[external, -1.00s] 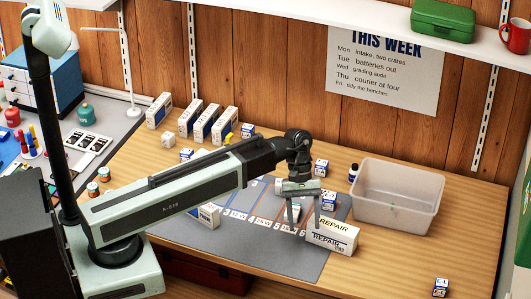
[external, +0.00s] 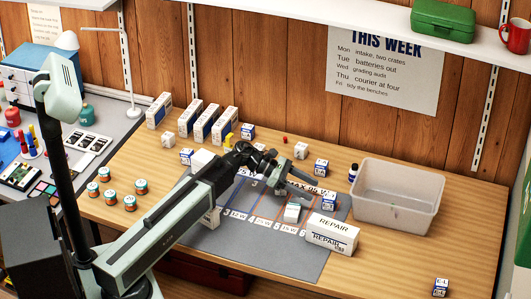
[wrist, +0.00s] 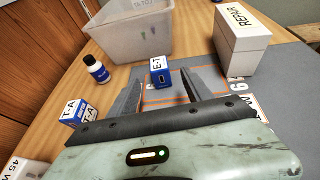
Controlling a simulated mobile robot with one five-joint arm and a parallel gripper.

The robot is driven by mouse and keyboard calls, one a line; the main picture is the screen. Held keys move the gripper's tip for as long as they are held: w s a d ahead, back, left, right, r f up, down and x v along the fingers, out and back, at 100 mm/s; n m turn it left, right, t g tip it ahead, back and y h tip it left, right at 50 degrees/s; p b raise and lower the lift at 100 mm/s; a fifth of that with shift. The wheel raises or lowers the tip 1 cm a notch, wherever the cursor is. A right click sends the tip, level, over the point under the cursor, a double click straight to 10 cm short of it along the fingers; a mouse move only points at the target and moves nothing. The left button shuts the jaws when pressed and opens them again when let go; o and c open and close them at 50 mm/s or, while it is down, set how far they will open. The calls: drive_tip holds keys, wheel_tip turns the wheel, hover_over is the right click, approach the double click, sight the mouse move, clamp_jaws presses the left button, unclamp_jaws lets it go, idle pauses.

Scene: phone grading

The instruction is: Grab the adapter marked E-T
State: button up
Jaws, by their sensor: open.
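The adapter marked E-T (wrist: 159,76) is a small blue block with a white lettered top. In the wrist view it stands just beyond my fingertips, in line with the gap between them. In the external view it (external: 328,202) stands on the mat beside the REPAIR box. My gripper (external: 309,193) is open and empty, reaching low toward it from the left. In the wrist view my gripper's (wrist: 166,82) two fingers point at the adapter from either side of the gap. I cannot tell whether the tips touch it.
The REPAIR box (external: 332,233) stands close in front of the adapter. Behind are a T-A adapter (external: 321,167), a small bottle (external: 353,173) and a clear bin (external: 399,214). Another small block (external: 292,213) sits on the grey mat (external: 280,258) near my gripper. A C-L adapter (external: 440,287) stands far right.

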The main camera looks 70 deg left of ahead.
sight(328, 195)
drive_tip(key=b+x, duration=0.3)
drive_tip(key=x, duration=0.4)
drive_tip(key=shift+w+d+f, duration=0.1)
drive_tip(key=shift+w+f, duration=0.15)
drive_tip(key=shift+f, duration=0.1)
drive_tip(key=shift+r, duration=0.15)
clamp_jaws()
